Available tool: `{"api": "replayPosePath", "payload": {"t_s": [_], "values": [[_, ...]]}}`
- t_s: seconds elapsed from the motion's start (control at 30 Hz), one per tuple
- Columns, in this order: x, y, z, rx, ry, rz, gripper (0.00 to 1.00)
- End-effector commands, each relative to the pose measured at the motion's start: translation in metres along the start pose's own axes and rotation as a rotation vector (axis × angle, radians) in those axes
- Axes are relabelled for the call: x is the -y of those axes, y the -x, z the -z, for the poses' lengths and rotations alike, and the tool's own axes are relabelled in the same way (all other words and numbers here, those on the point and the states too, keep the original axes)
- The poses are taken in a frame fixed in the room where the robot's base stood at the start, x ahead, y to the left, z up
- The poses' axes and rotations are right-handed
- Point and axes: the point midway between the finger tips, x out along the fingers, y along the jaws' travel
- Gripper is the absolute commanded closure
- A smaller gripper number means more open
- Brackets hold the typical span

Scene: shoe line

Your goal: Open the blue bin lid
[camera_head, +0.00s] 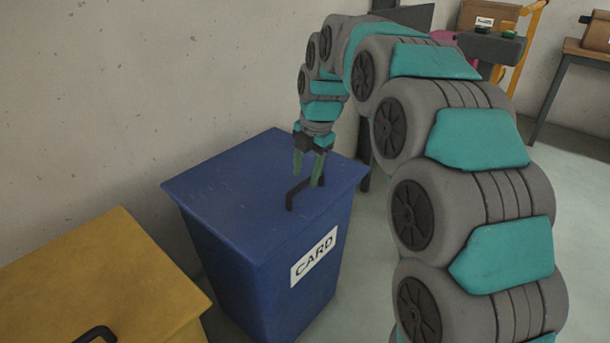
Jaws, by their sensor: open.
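The blue bin (255,270) stands left of the picture's middle, with a white label reading CARD on its front. Its flat blue lid (240,180) lies shut on top. A black bar handle (291,197) rises from the lid near its front right edge. My gripper (307,178) points down over the lid at the handle, with its two fingers apart. One finger is to the left and the other overlaps the handle's far end in the picture. I cannot tell whether the fingers touch the handle.
A yellow bin (110,285) with a black handle (93,336) stands at the lower left, close to the blue one. A concrete wall (120,90) is behind both. Pale floor (590,190) is clear at right.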

Motion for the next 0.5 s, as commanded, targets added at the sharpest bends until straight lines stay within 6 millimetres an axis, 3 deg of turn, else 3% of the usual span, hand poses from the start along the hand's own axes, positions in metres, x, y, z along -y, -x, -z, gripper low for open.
{"api": "replayPosePath", "payload": {"t_s": [0.17, 0.4, 0.5], "values": [[0.001, -0.017, 0.0, -0.002, -0.001, 0.002, 0.5], [0.0, -0.018, 0.0, -0.001, -0.001, 0.0, 0.5], [0.0, -0.018, 0.0, -0.001, -0.001, 0.0, 0.62]]}}
